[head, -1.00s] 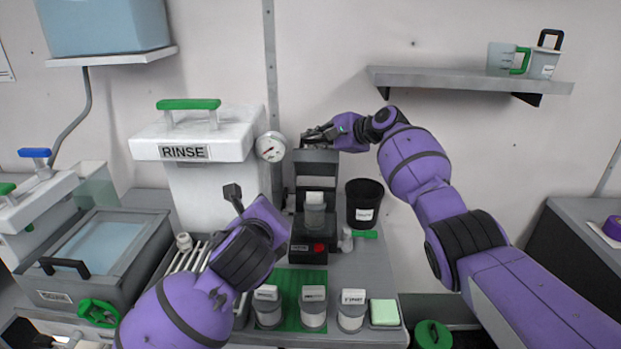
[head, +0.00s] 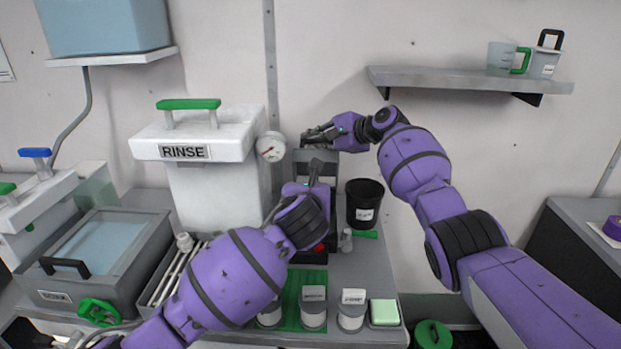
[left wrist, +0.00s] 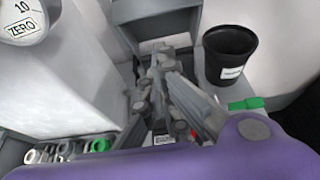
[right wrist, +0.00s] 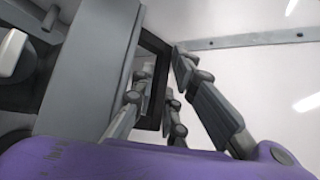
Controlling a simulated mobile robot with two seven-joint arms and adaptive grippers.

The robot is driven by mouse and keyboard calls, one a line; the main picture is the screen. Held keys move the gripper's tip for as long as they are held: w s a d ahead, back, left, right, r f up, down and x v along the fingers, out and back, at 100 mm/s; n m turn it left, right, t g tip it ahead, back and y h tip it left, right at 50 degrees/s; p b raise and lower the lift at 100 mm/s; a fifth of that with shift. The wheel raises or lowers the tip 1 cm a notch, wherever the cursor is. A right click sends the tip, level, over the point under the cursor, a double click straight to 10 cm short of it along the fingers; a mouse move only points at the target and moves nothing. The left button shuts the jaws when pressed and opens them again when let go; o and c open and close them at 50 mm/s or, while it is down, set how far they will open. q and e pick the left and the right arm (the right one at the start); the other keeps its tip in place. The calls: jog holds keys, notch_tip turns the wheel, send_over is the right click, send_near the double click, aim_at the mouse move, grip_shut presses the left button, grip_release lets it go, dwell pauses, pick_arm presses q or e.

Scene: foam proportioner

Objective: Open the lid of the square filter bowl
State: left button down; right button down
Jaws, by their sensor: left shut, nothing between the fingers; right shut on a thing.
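No part in view is labelled as the square filter bowl, and I cannot tell for certain which it is. A grey and black square stand (head: 316,155) is at the middle back. My right gripper (head: 312,137) is at its top, shut on a dark edge or bar (right wrist: 151,75) beside a grey panel (right wrist: 92,70). My left gripper (head: 313,172) is in front of the stand, shut and empty. Its fingers (left wrist: 160,62) also show in the left wrist view. The left arm hides the stand's lower part and the clear jar there.
A white RINSE tank (head: 215,195) with a gauge (head: 271,147) stands left of the stand. A black cup (head: 364,204) is close on its right. Labelled jars (head: 313,316) and a green sponge (head: 384,312) line the front. A wall shelf (head: 470,80) is upper right.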

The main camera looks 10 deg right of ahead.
pick_arm(q)
jog(key=shift+w+d+r, duration=0.15)
jog(key=shift+w+r, duration=0.05)
jog(key=shift+w, duration=0.5)
jog(key=shift+w+d+r, duration=0.1)
jog(key=shift+w+r, duration=0.1)
jog(key=shift+w, duration=0.45)
jog(key=shift+w+d+r, duration=0.15)
jog(key=shift+w+r, duration=0.05)
jog(key=shift+w, duration=0.5)
pick_arm(e)
jog(key=shift+w+d, duration=0.25)
pick_arm(q)
jog(key=shift+w+d+r, duration=0.15)
jog(key=shift+w+r, duration=0.25)
jog(key=shift+w, duration=0.2)
